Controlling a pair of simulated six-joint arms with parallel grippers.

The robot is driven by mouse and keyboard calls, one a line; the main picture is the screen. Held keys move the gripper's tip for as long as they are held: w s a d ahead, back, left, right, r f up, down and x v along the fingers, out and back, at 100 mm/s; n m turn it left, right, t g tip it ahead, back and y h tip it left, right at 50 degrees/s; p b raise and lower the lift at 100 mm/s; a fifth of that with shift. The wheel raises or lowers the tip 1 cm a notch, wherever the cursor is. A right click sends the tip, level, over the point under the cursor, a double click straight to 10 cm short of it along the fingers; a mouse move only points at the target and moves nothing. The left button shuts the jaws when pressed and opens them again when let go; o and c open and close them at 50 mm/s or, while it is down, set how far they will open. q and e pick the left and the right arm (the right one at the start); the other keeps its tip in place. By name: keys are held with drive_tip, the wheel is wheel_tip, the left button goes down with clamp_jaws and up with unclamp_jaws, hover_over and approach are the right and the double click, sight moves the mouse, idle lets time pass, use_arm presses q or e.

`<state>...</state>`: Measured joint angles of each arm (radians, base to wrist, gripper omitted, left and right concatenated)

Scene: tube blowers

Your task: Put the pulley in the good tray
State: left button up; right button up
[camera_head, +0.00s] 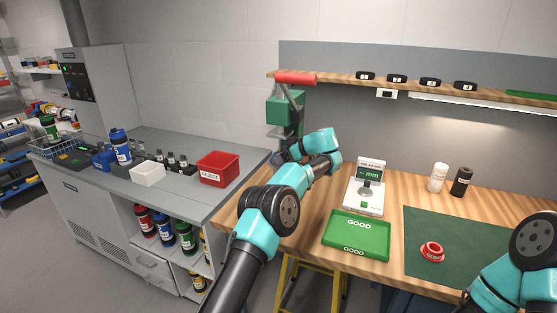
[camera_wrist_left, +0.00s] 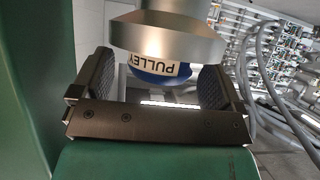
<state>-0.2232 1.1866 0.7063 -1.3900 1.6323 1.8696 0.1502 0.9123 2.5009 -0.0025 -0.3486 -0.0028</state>
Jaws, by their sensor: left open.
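The pulley (camera_wrist_left: 152,69) is blue with a white PULLEY label and shows in the left wrist view against a grey metal piece (camera_wrist_left: 165,38). My left gripper (camera_wrist_left: 153,88) is open, with one dark finger on each side of the pulley. I see no clear contact between fingers and pulley. In the head view, my left gripper (camera_head: 288,154) is beside the green press (camera_head: 285,108) and partly hidden; the pulley cannot be made out there. The good tray (camera_head: 357,238) is green, marked GOOD, and looks empty on the wooden bench. My right gripper is out of view.
A gauge (camera_head: 368,190) stands behind the tray. A red round part (camera_head: 432,251) lies on the dark green mat (camera_head: 455,235). White (camera_head: 438,178) and black (camera_head: 461,182) bottles stand at the back. A red bin (camera_head: 217,169) sits on the left counter.

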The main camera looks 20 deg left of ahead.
use_arm(q)
drive_tip(key=shift+f, duration=0.25)
drive_tip(key=c, duration=1.1)
drive_tip(key=shift+c, duration=0.5)
